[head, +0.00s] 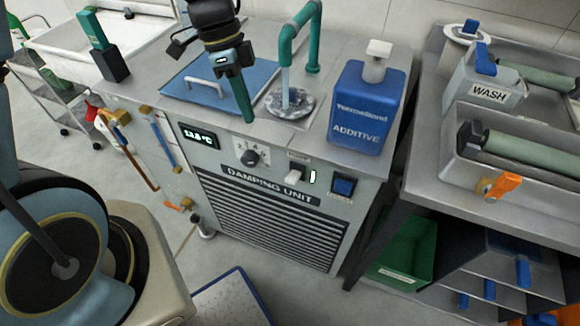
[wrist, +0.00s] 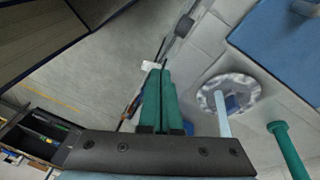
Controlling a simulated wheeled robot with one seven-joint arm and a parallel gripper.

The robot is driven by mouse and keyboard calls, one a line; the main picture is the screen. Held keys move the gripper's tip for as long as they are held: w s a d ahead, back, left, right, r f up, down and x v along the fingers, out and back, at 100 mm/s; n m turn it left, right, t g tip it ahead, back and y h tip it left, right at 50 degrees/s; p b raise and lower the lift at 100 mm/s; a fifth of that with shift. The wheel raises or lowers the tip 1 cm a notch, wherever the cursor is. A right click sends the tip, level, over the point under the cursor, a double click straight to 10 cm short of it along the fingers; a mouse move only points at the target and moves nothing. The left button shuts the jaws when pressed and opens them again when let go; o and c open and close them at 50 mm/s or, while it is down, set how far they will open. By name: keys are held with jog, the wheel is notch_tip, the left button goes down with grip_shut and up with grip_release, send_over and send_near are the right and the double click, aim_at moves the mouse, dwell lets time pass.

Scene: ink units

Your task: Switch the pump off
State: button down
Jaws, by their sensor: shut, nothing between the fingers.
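The small labels above the lever and on the rocker are too small to read. Clear water runs from a teal spout (head: 288,45) into a round basin (head: 290,103). My gripper (head: 249,118) has teal fingers, shut and empty, above the unit's front top edge, up and left of the lever. In the wrist view, my fingers (wrist: 160,70) point past a small white part.
A black dial (head: 250,157) and a temperature display (head: 199,137) sit left of the lever. A blue additive container (head: 367,108) stands on top at the right, a blue lid (head: 221,80) at the left. The space before the panel is clear.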

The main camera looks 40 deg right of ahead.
aim_at(293, 176)
jog(key=s+d+f+m+g, duration=0.1)
jog(key=s+d+f+m, duration=0.1)
jog(key=s+d+m, duration=0.2)
jog(key=shift+s+f+m+b, duration=0.15)
jog(key=shift+s+m+b, duration=0.25)
jog(key=shift+s+m, duration=0.1)
jog(key=shift+f, duration=0.1)
jog(key=p+x, duration=0.1)
jog(key=x, duration=0.8)
jog(key=shift+s+a+f, duration=0.1)
jog(key=shift+s+f, duration=0.05)
jog(key=shift+f, duration=0.25)
jog(key=shift+f, duration=0.1)
